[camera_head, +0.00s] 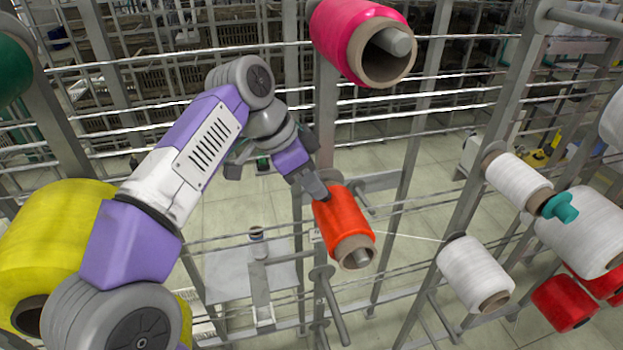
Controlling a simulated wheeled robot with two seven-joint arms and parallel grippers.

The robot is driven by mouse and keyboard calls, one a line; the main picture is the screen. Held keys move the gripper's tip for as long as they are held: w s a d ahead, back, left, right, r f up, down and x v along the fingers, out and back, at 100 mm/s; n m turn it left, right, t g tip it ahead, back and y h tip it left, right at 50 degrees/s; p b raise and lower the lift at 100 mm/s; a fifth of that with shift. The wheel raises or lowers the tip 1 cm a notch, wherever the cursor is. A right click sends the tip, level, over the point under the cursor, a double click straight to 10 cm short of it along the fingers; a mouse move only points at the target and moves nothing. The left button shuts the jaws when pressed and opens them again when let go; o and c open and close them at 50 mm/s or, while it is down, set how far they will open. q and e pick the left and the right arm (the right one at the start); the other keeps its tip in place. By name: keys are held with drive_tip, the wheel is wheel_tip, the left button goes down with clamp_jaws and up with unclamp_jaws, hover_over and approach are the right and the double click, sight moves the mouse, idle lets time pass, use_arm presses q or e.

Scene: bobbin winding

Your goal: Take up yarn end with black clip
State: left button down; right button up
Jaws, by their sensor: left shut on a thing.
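My left gripper (322,194) reaches in from the left on its purple and white arm. Its fingers are shut, with the tips right at the upper left edge of the orange yarn bobbin (340,214). What they hold is small and mostly hidden; a dark bit at the tips looks like the black clip, but I cannot make out its shape. I cannot tell whether the fingers touch the bobbin. The orange bobbin sits tilted on a grey peg that shows in its core. A thin pale line runs right from near the bobbin. My right gripper is not in view.
A pink bobbin (350,35) hangs above on its peg. Yellow yarn (50,235) is at the left, close to my arm. White bobbins (472,272) and a red one (563,302) stand at the right. Grey rack posts and rails cross the view around the gripper.

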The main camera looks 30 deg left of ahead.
use_arm(q)
drive_tip(key=p+v, duration=0.4)
drive_tip(key=v, duration=0.2)
idle(0.6)
idle(0.5)
